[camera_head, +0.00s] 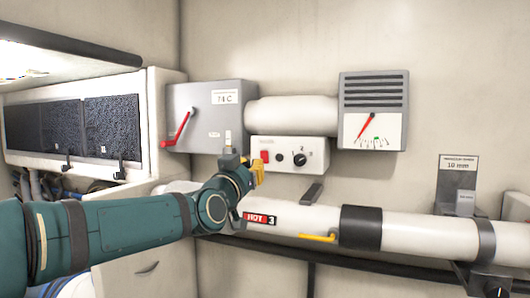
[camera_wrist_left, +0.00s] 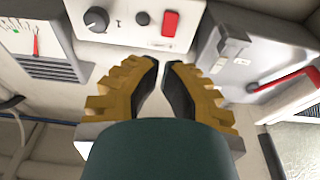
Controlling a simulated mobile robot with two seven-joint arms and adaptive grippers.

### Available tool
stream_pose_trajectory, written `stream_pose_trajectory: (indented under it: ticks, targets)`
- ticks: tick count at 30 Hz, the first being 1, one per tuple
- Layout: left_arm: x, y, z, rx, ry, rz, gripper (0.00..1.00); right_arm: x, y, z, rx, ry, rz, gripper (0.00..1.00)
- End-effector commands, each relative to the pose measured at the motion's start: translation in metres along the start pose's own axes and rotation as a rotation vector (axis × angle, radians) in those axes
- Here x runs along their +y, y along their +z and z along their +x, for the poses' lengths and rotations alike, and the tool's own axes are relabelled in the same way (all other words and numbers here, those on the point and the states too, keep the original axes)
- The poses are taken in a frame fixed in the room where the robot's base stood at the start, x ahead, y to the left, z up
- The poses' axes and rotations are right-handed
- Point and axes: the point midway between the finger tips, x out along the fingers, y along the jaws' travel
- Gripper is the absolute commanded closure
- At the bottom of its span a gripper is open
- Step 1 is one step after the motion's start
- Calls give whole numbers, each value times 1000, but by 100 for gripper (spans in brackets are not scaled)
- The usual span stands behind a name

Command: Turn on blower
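The white control box (camera_head: 295,150) on the back wall carries a red switch (camera_head: 265,157) at its left, a small black knob and a larger black dial (camera_head: 299,159) at its right. In the left wrist view the same red switch (camera_wrist_left: 170,23) and dial (camera_wrist_left: 96,19) appear beyond the fingertips, in reversed order. My left gripper (camera_head: 257,172) is just below and in front of the box's left end. Its yellow fingers (camera_wrist_left: 162,64) nearly meet at the tips, with nothing between them; I see no contact with the switch. My right gripper is out of view.
A grey box (camera_head: 205,100) with a red lever (camera_head: 178,129) is left of the control box. A gauge with a needle (camera_head: 373,127) is at the upper right. A white pipe marked HOT (camera_head: 300,218) runs below. White cabinetry (camera_head: 155,110) stands at left.

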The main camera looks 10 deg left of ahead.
Motion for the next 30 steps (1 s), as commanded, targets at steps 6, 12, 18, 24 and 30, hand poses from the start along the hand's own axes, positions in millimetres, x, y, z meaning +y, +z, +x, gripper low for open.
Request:
stream_pose_trajectory:
  ticks: [6,12,18,24,30]
  targets:
    - [0,-1,44,-2,-1,-1,100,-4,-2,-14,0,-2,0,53]
    - [0,-1,74,-2,0,-1,100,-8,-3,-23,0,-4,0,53]
    - [0,-1,90,0,-1,-2,100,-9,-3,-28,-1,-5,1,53]
    - [0,0,93,0,0,-2,100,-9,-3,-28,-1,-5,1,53]
    - [0,0,92,0,0,-1,100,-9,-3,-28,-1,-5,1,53]
